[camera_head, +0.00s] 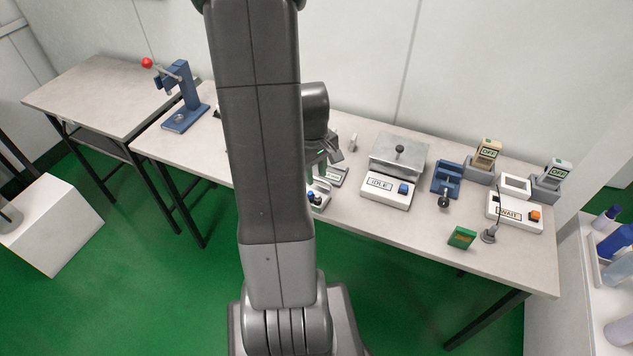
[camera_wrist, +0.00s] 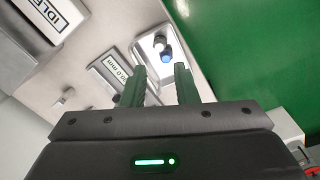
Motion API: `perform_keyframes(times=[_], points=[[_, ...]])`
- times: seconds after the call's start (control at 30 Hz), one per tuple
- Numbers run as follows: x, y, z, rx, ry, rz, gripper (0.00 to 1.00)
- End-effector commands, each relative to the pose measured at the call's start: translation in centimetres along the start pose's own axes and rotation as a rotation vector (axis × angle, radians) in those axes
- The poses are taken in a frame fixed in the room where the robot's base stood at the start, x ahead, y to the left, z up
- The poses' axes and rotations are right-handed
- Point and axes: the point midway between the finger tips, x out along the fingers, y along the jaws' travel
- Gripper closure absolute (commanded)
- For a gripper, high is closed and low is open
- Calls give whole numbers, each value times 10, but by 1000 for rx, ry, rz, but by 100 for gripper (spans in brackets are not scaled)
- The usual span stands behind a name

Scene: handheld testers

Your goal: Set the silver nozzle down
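My gripper (camera_head: 324,158) is over the middle of the long table, partly hidden by my arm in the head view. In the wrist view its two green fingers (camera_wrist: 160,84) stand apart, with nothing visible between them. A small grey upright piece (camera_head: 353,142) stands on the table behind the gripper, and no other nozzle is clear.
The long table (camera_head: 400,226) holds a box marked IDLE (camera_head: 386,192), a small display unit (camera_wrist: 112,74), a blue fixture (camera_head: 447,178), a WAIT unit (camera_head: 512,212), a green box (camera_head: 461,237) and a blue press (camera_head: 183,100).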

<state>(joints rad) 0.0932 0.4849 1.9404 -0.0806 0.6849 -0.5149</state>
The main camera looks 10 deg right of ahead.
Motion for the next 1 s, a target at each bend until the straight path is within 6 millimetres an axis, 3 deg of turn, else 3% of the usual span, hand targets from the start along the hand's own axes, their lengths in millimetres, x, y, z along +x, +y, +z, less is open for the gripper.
perform_keyframes(times=[0.1, 0.27, 1.0], points=[[-15, 0, -1, 0, 3, 2, 73], [-23, 0, -1, 0, 1, 1, 73], [-24, 0, 0, 0, 0, 0, 73]])
